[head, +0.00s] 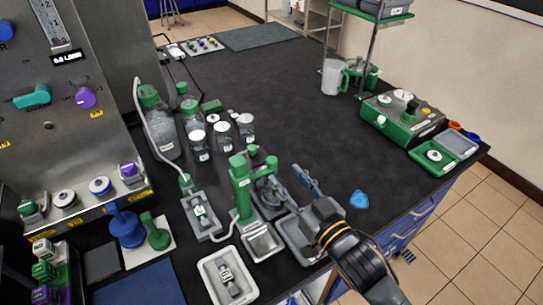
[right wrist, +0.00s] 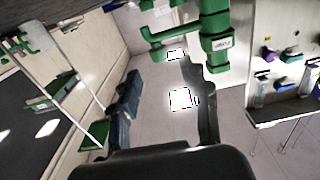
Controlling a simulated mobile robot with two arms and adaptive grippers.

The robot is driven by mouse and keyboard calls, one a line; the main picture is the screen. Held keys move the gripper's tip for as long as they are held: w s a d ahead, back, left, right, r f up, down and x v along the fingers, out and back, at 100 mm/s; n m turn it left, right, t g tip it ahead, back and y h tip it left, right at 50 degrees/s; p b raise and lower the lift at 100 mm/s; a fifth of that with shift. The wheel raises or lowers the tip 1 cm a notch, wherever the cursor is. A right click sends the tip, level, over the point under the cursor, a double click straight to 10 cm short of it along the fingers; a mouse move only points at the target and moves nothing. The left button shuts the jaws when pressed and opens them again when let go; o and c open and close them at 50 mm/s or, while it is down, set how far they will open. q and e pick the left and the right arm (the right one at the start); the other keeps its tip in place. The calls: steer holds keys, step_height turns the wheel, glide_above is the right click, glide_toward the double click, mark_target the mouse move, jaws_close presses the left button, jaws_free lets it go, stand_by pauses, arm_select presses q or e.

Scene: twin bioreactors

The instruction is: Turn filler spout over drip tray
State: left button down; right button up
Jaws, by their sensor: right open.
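The green filler (head: 241,188) stands upright on the dark bench, left of my right gripper. Its green spout (right wrist: 168,36) reaches sideways at the top of the right wrist view, beyond the fingertips. A small metal tray (head: 263,254), which looks like the drip tray, lies just in front of the filler. My right gripper (head: 284,180) is open beside the filler. Its two dark fingers also show apart in the right wrist view (right wrist: 165,88), with nothing gripped between them. In the head view the gripper partly hides the spout area, so I cannot tell exactly where the spout points. My left gripper is not in view.
A white tray (head: 208,269) and a grey holder (head: 190,218) lie left of the filler. Several jars with white lids (head: 222,130) stand behind it. A blue crumpled piece (head: 359,200) lies right of my gripper.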

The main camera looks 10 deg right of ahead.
mark_target(275, 164)
steer(key=p+x, duration=0.1)
steer(key=x, duration=0.5)
steer(key=shift+w+a, duration=0.2)
steer(key=shift+w, duration=0.3)
steer(key=shift+c, duration=0.9)
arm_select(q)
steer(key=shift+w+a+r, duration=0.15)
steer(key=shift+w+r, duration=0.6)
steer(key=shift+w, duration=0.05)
arm_select(e)
jaws_close()
